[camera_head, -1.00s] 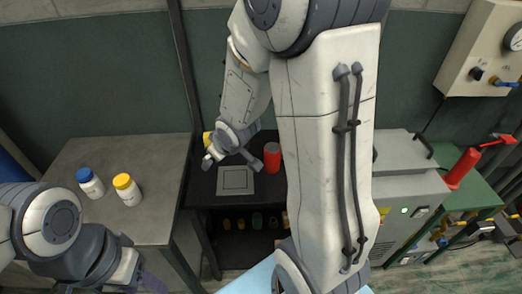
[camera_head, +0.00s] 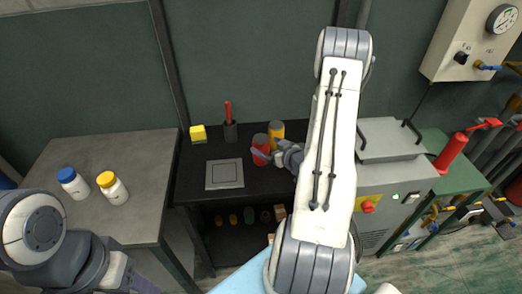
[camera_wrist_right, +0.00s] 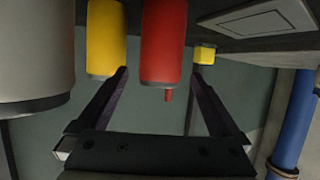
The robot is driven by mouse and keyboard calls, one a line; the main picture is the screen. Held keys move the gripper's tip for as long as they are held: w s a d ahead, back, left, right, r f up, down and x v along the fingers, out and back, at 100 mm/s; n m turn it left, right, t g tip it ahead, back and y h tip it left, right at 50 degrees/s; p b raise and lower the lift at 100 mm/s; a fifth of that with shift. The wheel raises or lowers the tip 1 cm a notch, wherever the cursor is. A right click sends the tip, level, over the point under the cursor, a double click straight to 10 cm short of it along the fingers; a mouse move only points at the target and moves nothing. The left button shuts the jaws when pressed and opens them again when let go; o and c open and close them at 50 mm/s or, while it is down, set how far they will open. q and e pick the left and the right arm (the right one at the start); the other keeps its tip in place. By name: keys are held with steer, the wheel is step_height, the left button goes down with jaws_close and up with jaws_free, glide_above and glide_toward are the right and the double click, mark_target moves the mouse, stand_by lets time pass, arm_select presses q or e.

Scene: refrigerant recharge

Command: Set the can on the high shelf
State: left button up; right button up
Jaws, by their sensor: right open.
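A red can (camera_head: 260,150) stands upright on the black bench top (camera_head: 200,160), in front of a yellow-orange can (camera_head: 277,130). My right gripper (camera_head: 271,157) is at the red can, coming in from the right, and its jaws are open. In the right wrist view, which is upside down, the red can (camera_wrist_right: 163,42) lies between the open fingers (camera_wrist_right: 161,76). The yellow can (camera_wrist_right: 106,38) is beside it, near one fingertip. I cannot tell whether a finger touches either can. My left gripper (camera_head: 138,282) is at the lower left, mostly cut off.
A square grey plate (camera_head: 224,174) lies left of the cans. A yellow block (camera_head: 198,134) and dark cup (camera_head: 231,131) with a red handle stand behind. A lower shelf (camera_head: 222,244) holds several small items. Blue-capped (camera_head: 73,182) and yellow-capped (camera_head: 112,188) bottles stand on the grey table.

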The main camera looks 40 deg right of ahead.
mark_target(256, 135)
steer(key=shift+f, duration=0.75)
steer(key=p+x, duration=0.1)
steer(key=x, duration=0.6)
steer(key=shift+w, duration=0.3)
jaws_close()
steer(key=shift+r, duration=0.1)
step_height(256, 135, up, 10)
steer(key=shift+f, duration=0.15)
steer(key=s+a+f+n+g+y, duration=0.2)
steer(key=a+n+y, duration=0.2)
steer(key=a, duration=0.4)
steer(key=s+a+f+n+g+y, duration=0.1)
steer(key=s+a+f+n+y, duration=0.2)
steer(key=a, duration=0.5)
steer(key=s+a+f+n+g+y, duration=0.2)
steer(key=a+n+y, duration=0.3)
steer(key=a, duration=0.3)
steer(key=shift+s+f+g, duration=0.3)
steer(key=shift+f, duration=0.05)
